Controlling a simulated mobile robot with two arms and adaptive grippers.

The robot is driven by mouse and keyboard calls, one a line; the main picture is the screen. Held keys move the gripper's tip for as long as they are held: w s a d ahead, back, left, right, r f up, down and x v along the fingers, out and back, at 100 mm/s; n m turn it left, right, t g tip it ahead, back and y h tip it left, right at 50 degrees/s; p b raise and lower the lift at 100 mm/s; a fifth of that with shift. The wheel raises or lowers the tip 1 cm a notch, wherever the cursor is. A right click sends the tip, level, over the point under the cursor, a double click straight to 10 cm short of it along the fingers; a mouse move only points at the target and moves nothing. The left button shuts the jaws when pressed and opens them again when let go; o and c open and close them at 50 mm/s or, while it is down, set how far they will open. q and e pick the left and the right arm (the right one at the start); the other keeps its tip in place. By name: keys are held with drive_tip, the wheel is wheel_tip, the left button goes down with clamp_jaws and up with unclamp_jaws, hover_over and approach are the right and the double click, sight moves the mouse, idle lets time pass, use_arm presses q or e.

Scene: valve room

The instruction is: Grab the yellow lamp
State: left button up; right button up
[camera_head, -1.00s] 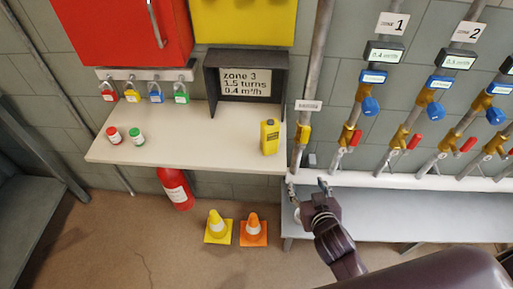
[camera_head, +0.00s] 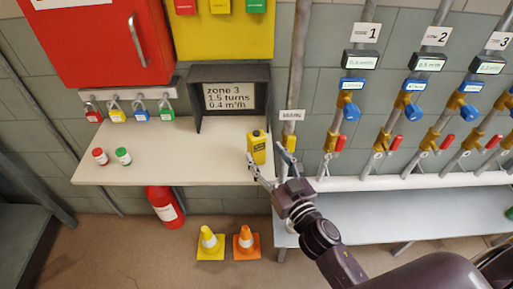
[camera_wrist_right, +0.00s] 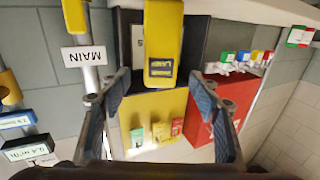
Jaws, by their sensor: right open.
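The yellow lamp (camera_head: 257,147) stands upright near the right end of the pale shelf. It has a dark label on its front. My right gripper (camera_head: 266,158) is open, with its fingers reaching up to the lamp at the shelf's right front edge. In the right wrist view the lamp (camera_wrist_right: 163,40) shows upside down, beyond and between the spread fingertips (camera_wrist_right: 158,82). I cannot tell whether a finger touches it. My left gripper is not in view.
The shelf (camera_head: 150,155) also holds a red and a green pot (camera_head: 123,156) and a dark box (camera_head: 228,98) with a zone 3 sign. Pipes with valves (camera_head: 350,108) stand to the right. Cones (camera_head: 208,242) and an extinguisher (camera_head: 165,207) are below.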

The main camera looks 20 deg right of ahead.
sight(260, 144)
drive_tip(key=w, duration=0.2)
drive_tip(key=w+p, duration=0.1)
drive_tip(key=w, duration=0.1)
drive_tip(key=w+a, duration=0.1)
drive_tip(key=w, duration=0.1)
drive_tip(key=shift+w, duration=0.2)
drive_tip(key=shift+r, duration=0.2)
clamp_jaws()
